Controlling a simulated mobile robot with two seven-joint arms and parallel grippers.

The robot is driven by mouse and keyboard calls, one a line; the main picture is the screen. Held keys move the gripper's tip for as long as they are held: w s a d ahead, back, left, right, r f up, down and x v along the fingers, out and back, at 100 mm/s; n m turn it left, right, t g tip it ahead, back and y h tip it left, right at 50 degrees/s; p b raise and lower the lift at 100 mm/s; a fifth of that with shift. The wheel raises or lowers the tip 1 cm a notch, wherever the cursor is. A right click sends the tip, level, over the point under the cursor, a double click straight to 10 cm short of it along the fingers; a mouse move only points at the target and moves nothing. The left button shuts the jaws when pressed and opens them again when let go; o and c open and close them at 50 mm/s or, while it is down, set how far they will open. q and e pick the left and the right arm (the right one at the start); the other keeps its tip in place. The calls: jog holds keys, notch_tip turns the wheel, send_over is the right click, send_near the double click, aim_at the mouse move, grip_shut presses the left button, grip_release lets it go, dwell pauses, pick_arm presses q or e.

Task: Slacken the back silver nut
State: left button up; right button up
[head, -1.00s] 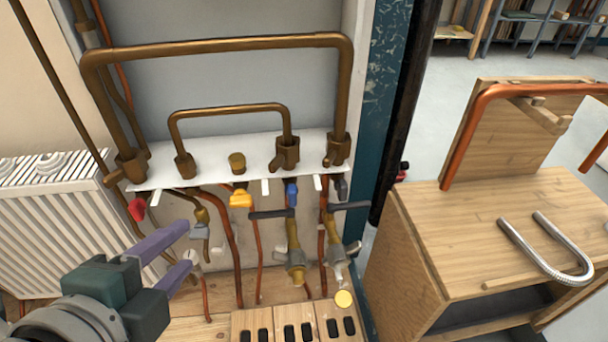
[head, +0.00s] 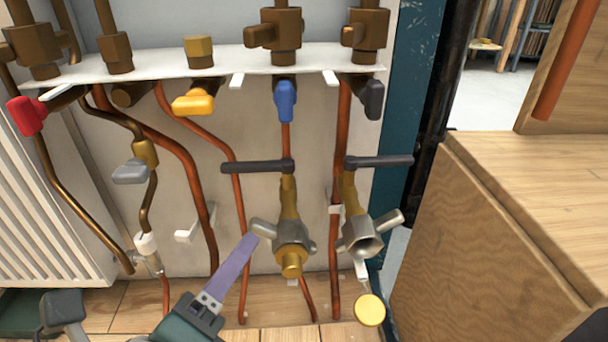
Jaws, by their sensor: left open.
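Two brass valves with silver nuts hang low on the wall. One silver nut (head: 292,234) has wing-like lugs and a brass end; the other silver nut (head: 360,236) is to its right, with an open end facing out and a lug at upper right. I cannot tell for certain which one is the back nut. My left gripper (head: 236,265) comes from below, open and empty. One purple finger shows clearly, its tip just below and left of the left nut's lug, with no clear contact; the other finger is not clearly seen. My right gripper is not in view.
A white shelf (head: 215,62) carries brass fittings above red, yellow, blue and black valve handles. Black levers (head: 258,166) stick out above the nuts. A yellow disc (head: 370,309) hangs below the right nut. A wooden cabinet (head: 510,240) stands right; a white radiator (head: 45,220) stands left.

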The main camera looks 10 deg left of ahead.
aim_at(258, 233)
pick_arm(q)
jog(key=b+x, duration=0.4)
jog(key=x, duration=0.3)
jog(key=shift+w+f, duration=0.15)
jog(key=shift+w, duration=0.15)
jog(key=shift+w+b, duration=0.3)
jog(key=shift+w, duration=0.1)
jog(key=shift+c, duration=0.2)
grip_shut()
